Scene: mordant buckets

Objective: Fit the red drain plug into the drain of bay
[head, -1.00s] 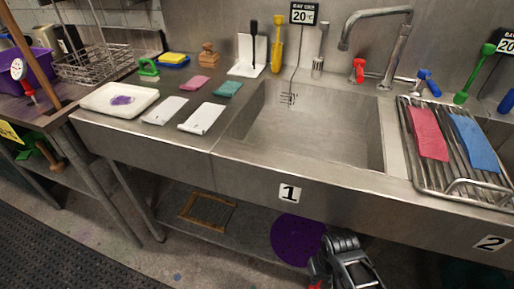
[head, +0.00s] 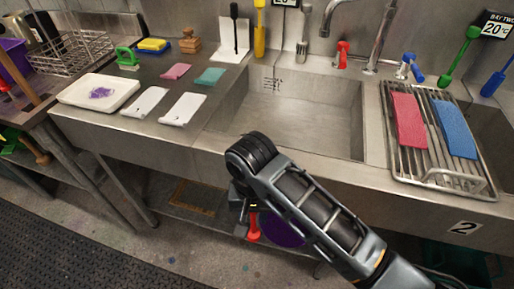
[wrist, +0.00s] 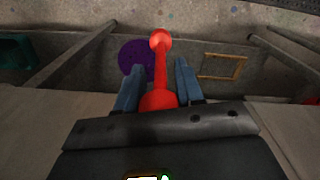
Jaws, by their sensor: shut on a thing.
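The red drain plug (head: 254,228) hangs below my arm in front of the sink counter in the head view. In the wrist view the red plug (wrist: 158,66) has a long stem with a small knob at the far end and a wider part near the palm. My gripper (wrist: 158,78) is shut on it, one blue-grey finger on each side. In the head view my gripper (head: 243,208) is mostly hidden by my arm, outside the basin and below the counter's front edge. The sink basin (head: 310,105) looks empty. I cannot make out its drain.
A drying rack (head: 388,178) with a red cloth (head: 408,122) and a blue cloth (head: 455,130) stands right of the basin. White cards and a tray (head: 68,97) lie on the left. A faucet (head: 382,40) stands behind. A purple disc (head: 285,231) is below the counter.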

